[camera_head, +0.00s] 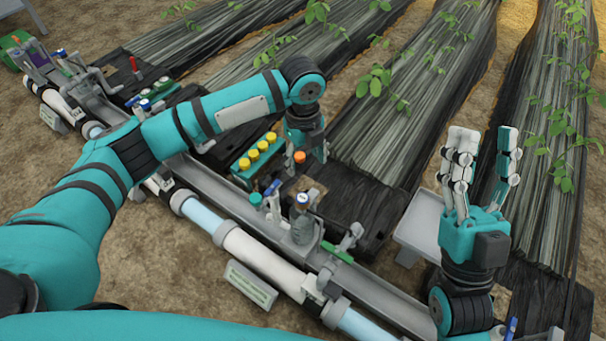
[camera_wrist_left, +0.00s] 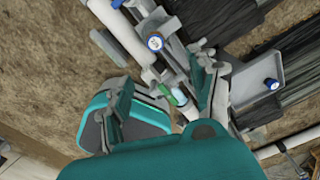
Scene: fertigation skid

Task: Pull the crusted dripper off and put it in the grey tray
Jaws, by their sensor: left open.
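My left gripper (camera_head: 308,150) points down above the skid, beside an orange cap (camera_head: 300,157). In the left wrist view its fingers (camera_wrist_left: 168,98) are apart, with a small pale and green piece (camera_wrist_left: 178,96) seen between them; I cannot tell whether they touch it. I cannot make out for sure which part is the crusted dripper. The grey tray (camera_head: 418,216) stands right of the skid, partly hidden behind my right gripper (camera_head: 486,155). That gripper points up with its fingers apart and empty.
A green rack with several yellow caps (camera_head: 254,154) stands left of my left gripper. Dark plant beds (camera_head: 370,140) run behind.

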